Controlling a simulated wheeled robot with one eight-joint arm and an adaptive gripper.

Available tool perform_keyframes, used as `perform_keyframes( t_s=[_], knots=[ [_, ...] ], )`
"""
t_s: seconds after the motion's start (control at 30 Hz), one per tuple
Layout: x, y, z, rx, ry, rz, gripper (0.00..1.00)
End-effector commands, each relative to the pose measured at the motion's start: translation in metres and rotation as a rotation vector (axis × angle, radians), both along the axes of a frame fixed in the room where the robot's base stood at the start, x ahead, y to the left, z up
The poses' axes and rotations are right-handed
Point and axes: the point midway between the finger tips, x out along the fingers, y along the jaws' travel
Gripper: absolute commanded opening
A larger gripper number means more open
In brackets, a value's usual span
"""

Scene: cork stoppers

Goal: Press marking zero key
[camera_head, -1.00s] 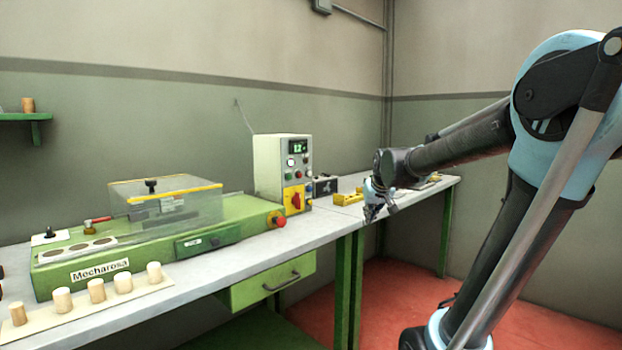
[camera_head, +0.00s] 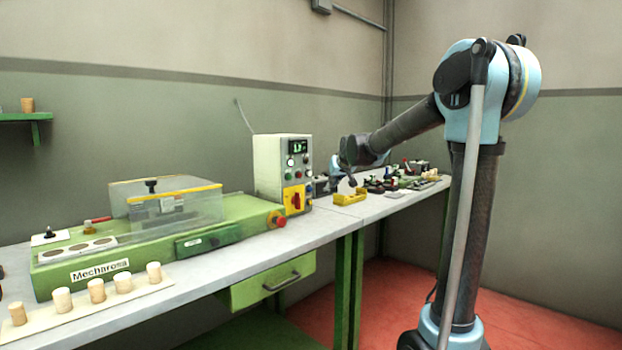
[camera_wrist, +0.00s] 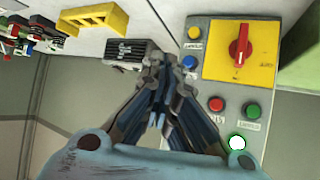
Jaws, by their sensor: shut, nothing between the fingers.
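A pale control box (camera_head: 268,165) stands on the bench, with a lit display, several buttons and a yellow panel with a red rotary switch (camera_head: 297,200). The labels are too small to read, so I cannot tell which is the marking zero key. My gripper (camera_wrist: 165,66) is shut and empty, close beside the box face; contact cannot be told. It also shows in the head view (camera_head: 350,182).
A yellow bracket (camera_head: 350,198) lies on the bench right of the box, with a dark box (camera_wrist: 139,53) near my gripper. Small parts (camera_head: 400,178) crowd the bench's far right. A green machine (camera_head: 150,245) and cork stoppers (camera_head: 97,290) occupy the left.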

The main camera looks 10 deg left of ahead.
Motion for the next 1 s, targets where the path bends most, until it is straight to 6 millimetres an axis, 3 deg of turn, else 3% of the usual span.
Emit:
perform_keyframes(
  t_s=[0.23,0.7,1.0],
  knots=[
    [0.006,0.008,0.0,0.0,0.001,0.0,0.0],
    [0.039,0.051,0.0,0.001,0.0,0.001,0.0],
    [0.052,0.067,0.0,0.0,0.001,0.0,0.0]
  ],
)
